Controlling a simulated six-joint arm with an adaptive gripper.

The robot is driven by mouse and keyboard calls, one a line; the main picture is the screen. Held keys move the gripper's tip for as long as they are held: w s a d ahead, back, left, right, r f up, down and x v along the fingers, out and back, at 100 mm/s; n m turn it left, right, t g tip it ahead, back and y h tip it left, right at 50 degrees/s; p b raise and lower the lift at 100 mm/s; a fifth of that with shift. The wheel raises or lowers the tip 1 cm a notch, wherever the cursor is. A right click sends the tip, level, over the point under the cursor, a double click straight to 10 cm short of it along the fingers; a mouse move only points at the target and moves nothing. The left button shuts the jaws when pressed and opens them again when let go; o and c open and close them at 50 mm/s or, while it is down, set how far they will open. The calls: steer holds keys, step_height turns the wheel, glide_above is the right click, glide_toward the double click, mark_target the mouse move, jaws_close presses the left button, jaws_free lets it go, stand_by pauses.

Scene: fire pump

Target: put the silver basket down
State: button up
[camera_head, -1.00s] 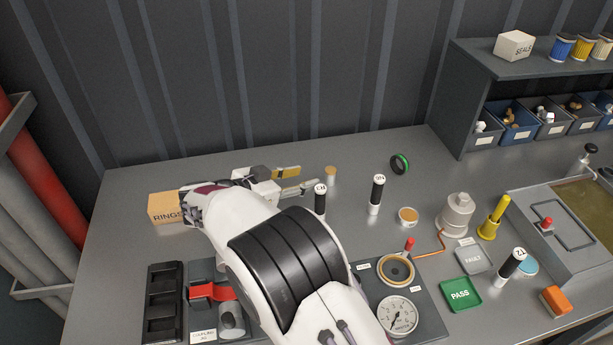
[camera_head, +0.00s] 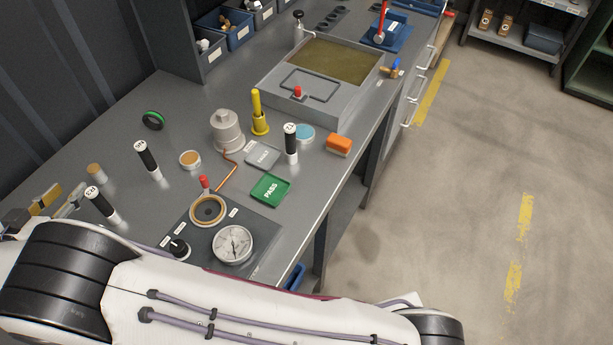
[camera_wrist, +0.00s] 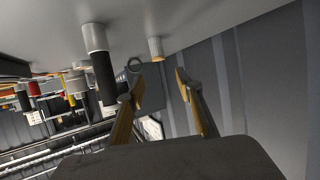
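I cannot make out a silver basket for certain in either current view. A dark wire loop (camera_head: 309,82) lies at the near side of the grey tank (camera_head: 330,99), by a red knob. A silver-grey stepped round body (camera_head: 227,130) stands mid-bench; I cannot tell whether it is a basket. My gripper (camera_head: 62,198) is at the left edge of the head view, low over the bench. In the wrist view, my gripper (camera_wrist: 156,90) has its two fingers apart with nothing between them.
Black-and-white vials (camera_head: 148,158) stand near my gripper, with a small tan-topped cylinder (camera_head: 97,171). A gauge panel (camera_head: 262,236) lies close to my arm. A green PASS tray (camera_head: 270,189) and an orange block (camera_head: 339,144) are near the front edge.

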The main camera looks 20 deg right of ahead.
steer(key=w+d+r+n+t+y, duration=0.1)
steer(key=w+d+r+y, duration=0.2)
steer(key=w+r, duration=0.5)
steer(key=w+d+r+y, duration=0.3)
steer(key=w+d+r, duration=0.1)
steer(key=r, duration=0.7)
steer(key=s+d+r+n+g+y, duration=0.1)
steer(key=s+d+r+n+y, duration=0.2)
steer(key=d+r, duration=0.8)
steer(key=s+d+f+g+h, duration=0.2)
steer(key=s+d+f, duration=0.3)
steer(key=s+d, duration=0.6)
steer(key=s+d+f+g+h, duration=0.2)
steer(key=s+d+f, duration=0.4)
steer(key=s+d, duration=0.5)
steer(key=s+d+f+m+g+h, duration=0.1)
steer(key=s+d+f, duration=0.4)
steer(key=s+d, duration=0.6)
steer(key=d+g+h, duration=0.1)
steer(key=d+g, duration=0.1)
steer(key=shift+s+d+f+g, duration=0.25)
steer(key=shift+s+d+g, duration=0.05)
steer(key=shift+d, duration=0.05)
